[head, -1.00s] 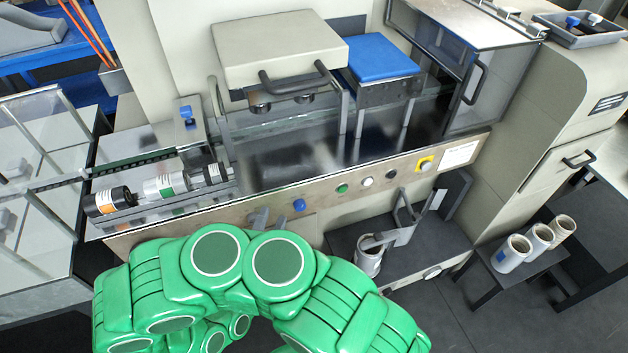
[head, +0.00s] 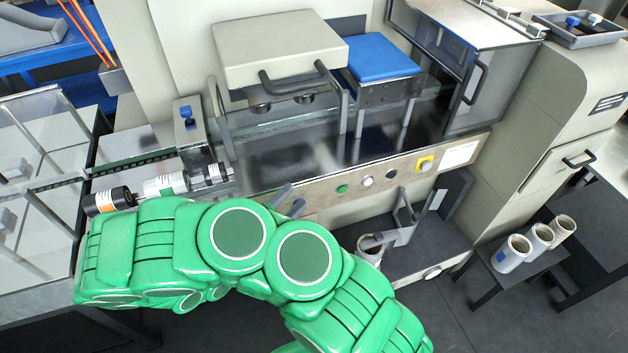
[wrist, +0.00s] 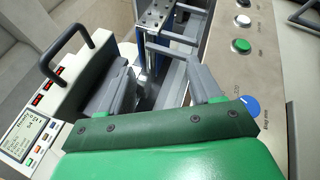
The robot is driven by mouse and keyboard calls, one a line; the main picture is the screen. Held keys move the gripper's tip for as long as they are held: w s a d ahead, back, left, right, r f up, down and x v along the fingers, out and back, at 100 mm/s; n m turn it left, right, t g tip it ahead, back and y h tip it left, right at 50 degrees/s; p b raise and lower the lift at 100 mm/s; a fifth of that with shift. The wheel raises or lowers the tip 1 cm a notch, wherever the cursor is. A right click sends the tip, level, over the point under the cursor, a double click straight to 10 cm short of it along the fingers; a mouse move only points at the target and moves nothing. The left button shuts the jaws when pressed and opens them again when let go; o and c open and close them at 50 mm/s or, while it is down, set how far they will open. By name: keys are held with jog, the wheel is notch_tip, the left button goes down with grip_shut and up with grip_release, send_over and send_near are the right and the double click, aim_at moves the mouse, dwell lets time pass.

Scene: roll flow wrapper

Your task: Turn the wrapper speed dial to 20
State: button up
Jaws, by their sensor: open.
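A blue dial (wrist: 250,106) sits on the metal control panel at the right of the wrist view, beside my right finger and not between the fingers. Lettering next to it seems to read "bag mm". I cannot make out a dial marked for speed or a pointer setting. My gripper (wrist: 165,88) is open and empty, its two grey fingers wide apart. In the head view only the fingertips (head: 290,199) show above my green arm, at the panel.
A small display (wrist: 22,134) with coloured buttons and a black handle (wrist: 62,55) are at the left of the wrist view. White rolls (head: 511,253) stand at the right.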

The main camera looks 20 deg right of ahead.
jog(key=s+d+r+m+g+y, duration=0.2)
jog(key=r+m+g+y, duration=0.2)
jog(key=r+m+g, duration=0.1)
jog(key=s+d+r+m+g+y, duration=0.2)
jog(key=s+r+m+g+y, duration=0.1)
jog(key=r+m+g+y, duration=0.2)
jog(key=shift+s+d+r+m+g, duration=0.15)
jog(key=shift+d+r+m+g, duration=0.2)
jog(key=shift+r+g, duration=0.95)
dwell(1.0)
jog(key=shift+a+f+g+y, duration=0.1)
jog(key=shift+f+g+y, duration=0.2)
dwell(0.3)
